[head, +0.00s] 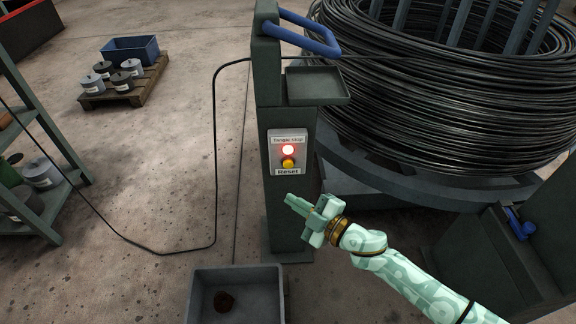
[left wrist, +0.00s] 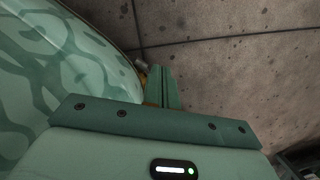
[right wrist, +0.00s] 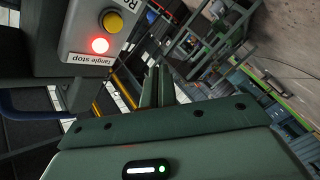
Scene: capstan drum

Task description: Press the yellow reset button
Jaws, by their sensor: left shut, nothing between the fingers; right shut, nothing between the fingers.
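The yellow reset button (head: 287,164) sits low on a grey panel (head: 274,150) on the front of a dark green post. A glowing red lamp (head: 288,149) is right above it, under the words "Tangle stop". In the right wrist view the button (right wrist: 112,21) and the lit lamp (right wrist: 100,45) show at upper left, turned over. My right gripper (head: 289,200) is shut and empty, below the panel and apart from the button. It also shows in the right wrist view (right wrist: 157,72). My left gripper (left wrist: 162,72) is shut and empty, over bare floor.
A large coil of black wire (head: 440,90) stands at the right of the post. A small tray (head: 318,87) juts out above the panel. A grey bin (head: 238,290) is on the floor at the post's foot. A black cable (head: 214,160) hangs at the left.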

